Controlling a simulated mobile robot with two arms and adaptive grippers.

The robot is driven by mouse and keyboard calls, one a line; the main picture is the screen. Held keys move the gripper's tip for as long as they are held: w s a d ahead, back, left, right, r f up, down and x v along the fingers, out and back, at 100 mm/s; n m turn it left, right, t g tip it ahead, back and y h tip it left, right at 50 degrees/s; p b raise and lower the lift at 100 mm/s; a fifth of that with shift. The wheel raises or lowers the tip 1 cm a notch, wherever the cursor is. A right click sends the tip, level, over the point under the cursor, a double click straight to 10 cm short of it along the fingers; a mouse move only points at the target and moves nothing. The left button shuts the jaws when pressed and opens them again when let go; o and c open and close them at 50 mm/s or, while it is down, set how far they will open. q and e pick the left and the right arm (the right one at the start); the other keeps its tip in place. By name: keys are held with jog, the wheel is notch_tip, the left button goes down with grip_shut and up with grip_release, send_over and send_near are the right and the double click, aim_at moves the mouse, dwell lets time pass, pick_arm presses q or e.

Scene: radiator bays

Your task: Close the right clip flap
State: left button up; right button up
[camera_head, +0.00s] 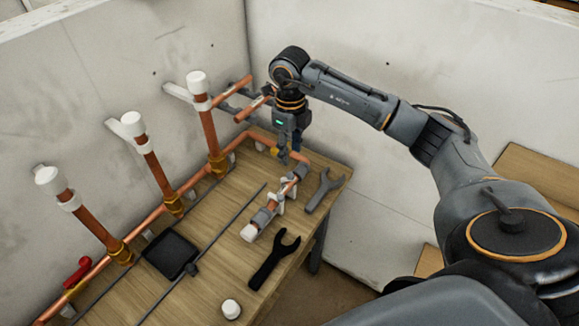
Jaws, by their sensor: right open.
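My right gripper (286,156) points down with its fingers apart, just above the back end of the short copper pipe (273,204) on the bench. I see nothing between its fingers. White clips with small upright parts (280,207) sit around this short pipe. Another white clip part (292,189) shows nearer the gripper. The clips are small, and I cannot tell which flap is open or shut. My left gripper is not in view.
The wooden bench (215,270) carries a black open-end wrench (272,262), a grey wrench (324,188), a black tray (170,254), a thin dark rod (222,231) and a white cap (231,309). Upright copper pipes with white caps (197,82) stand on the left by the wall.

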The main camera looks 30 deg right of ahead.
aim_at(290, 173)
notch_tip(290, 173, down, 8)
jog(key=shift+f+p, duration=0.15)
jog(key=shift+p, duration=0.7)
grip_shut()
